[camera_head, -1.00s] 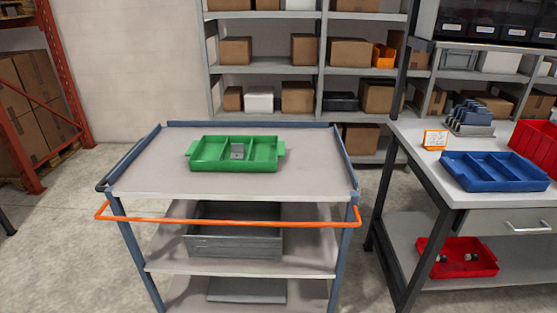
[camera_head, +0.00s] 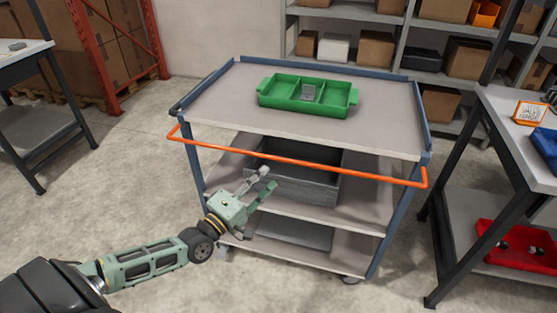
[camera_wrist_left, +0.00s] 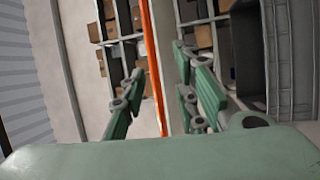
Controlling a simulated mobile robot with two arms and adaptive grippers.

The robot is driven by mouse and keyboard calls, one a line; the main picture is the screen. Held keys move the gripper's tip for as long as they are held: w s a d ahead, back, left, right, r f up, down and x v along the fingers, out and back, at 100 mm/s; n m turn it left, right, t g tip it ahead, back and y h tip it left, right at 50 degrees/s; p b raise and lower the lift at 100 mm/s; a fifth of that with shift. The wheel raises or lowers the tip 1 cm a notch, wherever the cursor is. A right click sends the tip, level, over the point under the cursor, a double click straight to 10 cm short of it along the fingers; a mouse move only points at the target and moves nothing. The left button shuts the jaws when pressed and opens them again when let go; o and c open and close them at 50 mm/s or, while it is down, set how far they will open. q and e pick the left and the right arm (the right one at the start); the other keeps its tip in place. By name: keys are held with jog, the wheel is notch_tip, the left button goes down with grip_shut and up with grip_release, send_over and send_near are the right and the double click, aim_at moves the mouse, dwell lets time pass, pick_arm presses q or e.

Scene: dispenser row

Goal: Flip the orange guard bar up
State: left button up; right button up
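The orange guard bar (camera_head: 300,160) runs across the near side of the grey cart (camera_head: 222,103), below the level of its top shelf. In the left wrist view the bar (camera_wrist_left: 153,65) shows as an orange strip running between the two fingers. My left gripper (camera_head: 269,180) is open and empty, in front of the cart and a little below the bar; the same gripper (camera_wrist_left: 155,95) shows its spread fingers in the left wrist view. The bar appears apart from the fingers. My right gripper is not in view.
A dark grey crate (camera_head: 300,185) is on the shelf below. A workbench (camera_head: 490,105) with a red bin (camera_head: 520,255) stands to the right. The floor before the cart is open.

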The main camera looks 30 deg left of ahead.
aim_at(276, 160)
pick_arm(q)
jog(key=shift+w+d+r+n, duration=0.1)
jog(key=shift+w+r+n, duration=0.2)
jog(key=shift+w+r, duration=0.35)
jog(key=x, duration=0.6)
jog(key=shift+w+d+r, duration=0.1)
jog(key=shift+w, duration=0.1)
grip_shut()
